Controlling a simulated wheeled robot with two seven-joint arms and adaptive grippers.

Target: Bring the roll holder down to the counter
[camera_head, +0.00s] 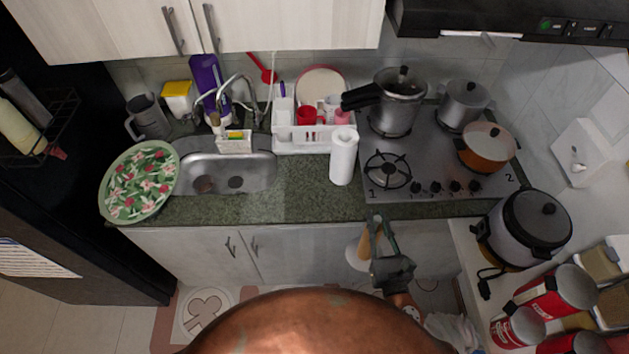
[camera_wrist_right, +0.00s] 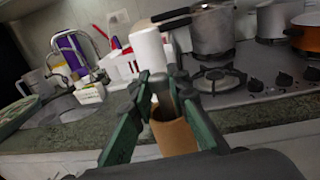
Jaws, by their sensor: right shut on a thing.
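The roll holder, with a bare brown cardboard tube (camera_wrist_right: 173,132) on a grey post, is in my right gripper (camera_wrist_right: 165,88). In the wrist view the green-grey fingers close on the post's top, just above the tube. In the head view my right gripper (camera_head: 377,222) is in front of the counter's front edge, below the stove. The tan tube (camera_head: 364,243) and a pale round base (camera_head: 357,260) show beside it, apart from the counter (camera_head: 300,195). The counter has a dark green speckled top. My left gripper is not in view.
A white paper roll (camera_head: 343,157) stands upright on the counter, left of the stove (camera_head: 435,150). A white dish rack (camera_head: 314,138) is behind it. The sink (camera_head: 228,170) and a floral plate (camera_head: 140,182) are at left. Bare counter lies between sink and paper roll.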

